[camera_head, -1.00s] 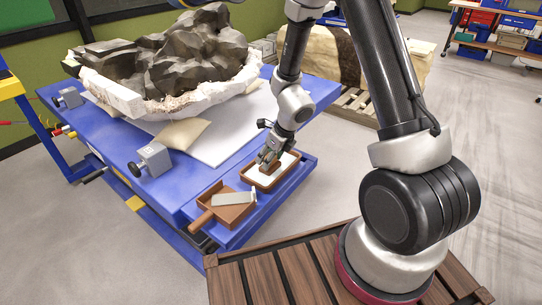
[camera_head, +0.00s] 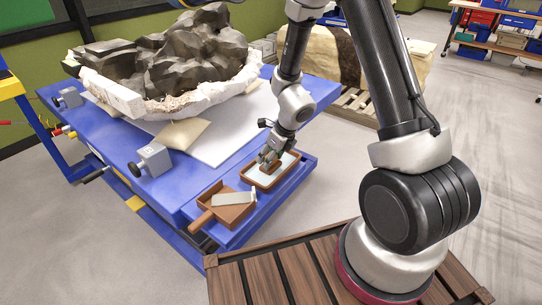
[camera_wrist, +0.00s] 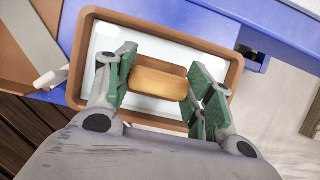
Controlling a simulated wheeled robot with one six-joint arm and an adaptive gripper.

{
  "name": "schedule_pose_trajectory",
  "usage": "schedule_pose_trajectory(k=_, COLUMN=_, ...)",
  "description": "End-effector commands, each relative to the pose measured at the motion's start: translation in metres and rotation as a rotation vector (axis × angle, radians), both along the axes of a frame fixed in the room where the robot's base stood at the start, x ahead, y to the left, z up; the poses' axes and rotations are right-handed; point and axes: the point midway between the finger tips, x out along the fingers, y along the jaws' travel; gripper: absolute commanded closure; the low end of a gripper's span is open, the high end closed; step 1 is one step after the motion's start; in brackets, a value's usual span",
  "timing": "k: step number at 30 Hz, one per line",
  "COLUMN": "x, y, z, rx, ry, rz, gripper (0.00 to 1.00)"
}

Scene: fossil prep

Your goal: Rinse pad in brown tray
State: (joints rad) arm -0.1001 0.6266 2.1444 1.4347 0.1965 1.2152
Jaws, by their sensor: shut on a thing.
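The brown tray (camera_head: 252,183) sits on the blue ledge at the table's near right side, with a pale, slightly shiny inside. It also fills the middle of the wrist view (camera_wrist: 233,75). My gripper (camera_head: 268,160) is over the tray, pointing down. In the wrist view my gripper (camera_wrist: 158,88) has its green-padded fingers on either side of the pad (camera_wrist: 158,83), a tan-brown block, and is shut on it. The pad is within the tray's outline; I cannot tell if it touches the bottom. Its underside is hidden.
A brown dustpan-like scoop (camera_head: 222,210) with a pale strip across it lies just left of the tray. A large dark fossil block (camera_head: 195,50) in a white jacket stands on the blue table (camera_head: 120,150). A grey clamp block (camera_head: 155,158) stands near the table edge.

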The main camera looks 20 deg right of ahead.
Motion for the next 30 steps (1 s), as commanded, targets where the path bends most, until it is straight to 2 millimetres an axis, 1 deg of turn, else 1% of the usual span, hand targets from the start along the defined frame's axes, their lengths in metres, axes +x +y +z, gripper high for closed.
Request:
schedule_pose_trajectory(k=8, x=-0.005, y=0.007, z=0.0, rx=-0.001, ry=0.001, rz=0.001, gripper=0.66)
schedule_pose_trajectory(k=14, x=-0.004, y=0.005, z=0.0, rx=0.0, ry=0.0, rz=0.001, gripper=0.66)
schedule_pose_trajectory(k=22, x=0.002, y=-0.003, z=0.0, rx=0.0, ry=0.0, rz=-0.001, gripper=0.66)
schedule_pose_trajectory(k=30, x=0.001, y=-0.002, z=0.0, rx=0.0, ry=0.0, rz=0.0, gripper=0.66)
